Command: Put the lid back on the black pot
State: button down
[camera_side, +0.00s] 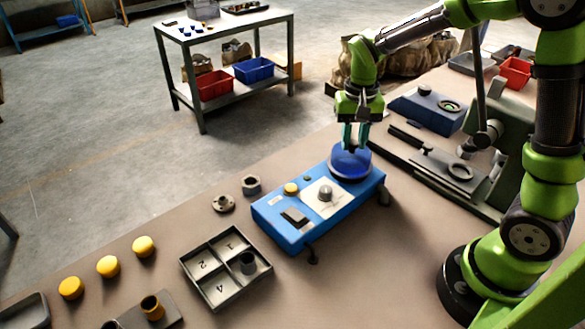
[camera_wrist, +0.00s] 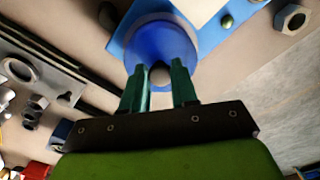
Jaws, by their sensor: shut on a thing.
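A round, glossy dark-blue lid-like piece (camera_side: 350,163) sits at the far end of the blue box (camera_side: 290,222), directly under my gripper (camera_side: 353,148). In the wrist view this round piece (camera_wrist: 155,42) has a small grey knob (camera_wrist: 160,75) at its near side, between my fingertips (camera_wrist: 160,78). My gripper points down and is shut on the knob. I cannot tell whether the round piece touches the box or hangs just above it.
The box top carries a yellow button (camera_side: 291,189), a grey knob on a white plate and a black switch. A dark green machine (camera_side: 490,140) stands at right. Bare bench lies between tray and box.

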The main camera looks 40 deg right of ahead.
jog(key=shift+c, duration=1.5)
grip_release()
jog(key=shift+r, duration=3.5)
jog(key=shift+c, duration=0.5)
grip_shut()
